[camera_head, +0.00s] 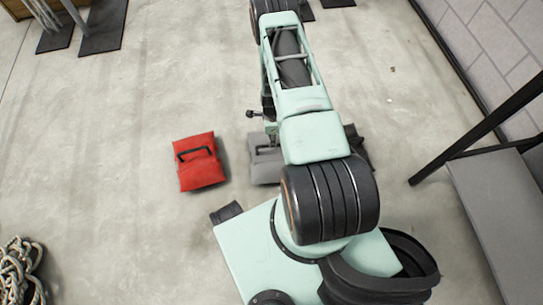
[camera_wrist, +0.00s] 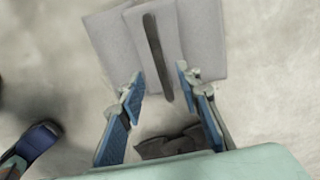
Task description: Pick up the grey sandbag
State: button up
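The grey sandbag (camera_head: 262,165) lies on the concrete floor, left of my arm in the head view, with its right part hidden by the arm. In the wrist view the grey sandbag (camera_wrist: 105,42) fills the top middle, and its dark strap handle (camera_wrist: 157,55) runs along its centre. My gripper (camera_wrist: 160,75) is open, its blue-padded fingers apart. The fingertips show on either side of the handle's lower part, with nothing clasped. I cannot tell how high they are above the bag. The head view does not show the fingertips clearly.
A red sandbag (camera_head: 199,162) lies to the left. A black sandbag (camera_head: 357,150) lies right of my arm, partly hidden. A bench with a black frame (camera_head: 490,195) stands at the right. Coiled rope (camera_head: 20,270) lies at lower left. The floor between is clear.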

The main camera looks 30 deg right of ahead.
notch_tip(320, 180, down, 4)
jog(key=shift+w+f+b, duration=0.1)
jog(key=shift+f+b, duration=0.15)
jog(key=shift+b, duration=0.55)
jog(key=shift+r, duration=0.1)
grip_shut()
jog(key=shift+w+r, duration=0.1)
jog(key=shift+w, duration=0.05)
